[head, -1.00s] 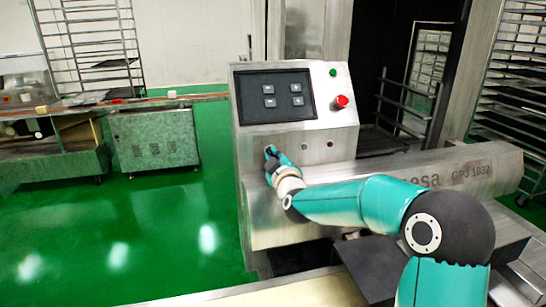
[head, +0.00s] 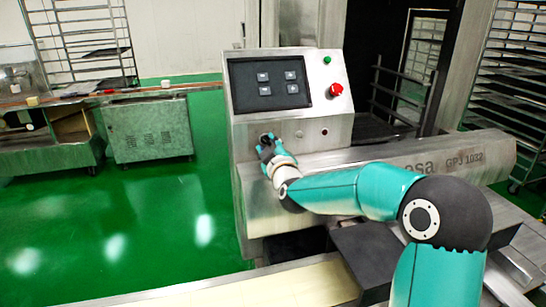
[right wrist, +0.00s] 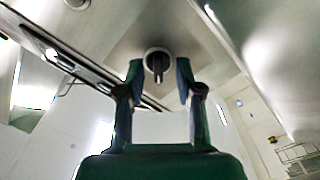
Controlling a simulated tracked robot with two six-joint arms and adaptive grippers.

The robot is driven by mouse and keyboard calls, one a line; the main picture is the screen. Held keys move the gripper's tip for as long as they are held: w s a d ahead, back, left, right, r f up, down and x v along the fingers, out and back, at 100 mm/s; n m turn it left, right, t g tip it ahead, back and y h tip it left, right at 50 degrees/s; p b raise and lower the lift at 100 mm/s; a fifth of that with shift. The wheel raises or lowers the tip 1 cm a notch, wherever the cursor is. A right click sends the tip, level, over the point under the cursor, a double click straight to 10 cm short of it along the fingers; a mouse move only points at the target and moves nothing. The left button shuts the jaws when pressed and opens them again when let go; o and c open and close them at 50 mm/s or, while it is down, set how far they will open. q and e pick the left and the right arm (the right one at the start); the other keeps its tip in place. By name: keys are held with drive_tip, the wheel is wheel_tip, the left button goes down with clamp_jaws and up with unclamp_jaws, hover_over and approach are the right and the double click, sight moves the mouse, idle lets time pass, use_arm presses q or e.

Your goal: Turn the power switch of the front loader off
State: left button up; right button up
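The front loader's panel (head: 318,122) is a slanted metal face with a dark keypad. Its power switch appears as a dark round knob (right wrist: 157,62) with a protruding grip in the right wrist view. In the head view the switch (head: 266,137) sits low on the left of the panel, partly hidden by the gripper. My right gripper (head: 266,149) is just in front of it. In the right wrist view its two fingers (right wrist: 159,78) are apart, one on each side of the knob, with gaps visible. My left gripper is not in view.
A red button (head: 336,90) and a green light (head: 327,60) are higher on the panel. A metal cabinet (head: 150,128) stands to the left across clear green floor (head: 150,225). A rack (head: 505,90) stands at the right. A pale belt (head: 290,285) lies in front.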

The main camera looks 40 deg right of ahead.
drive_tip(key=v, duration=1.1)
drive_tip(key=shift+s+a, duration=0.1)
drive_tip(key=shift+s, duration=0.05)
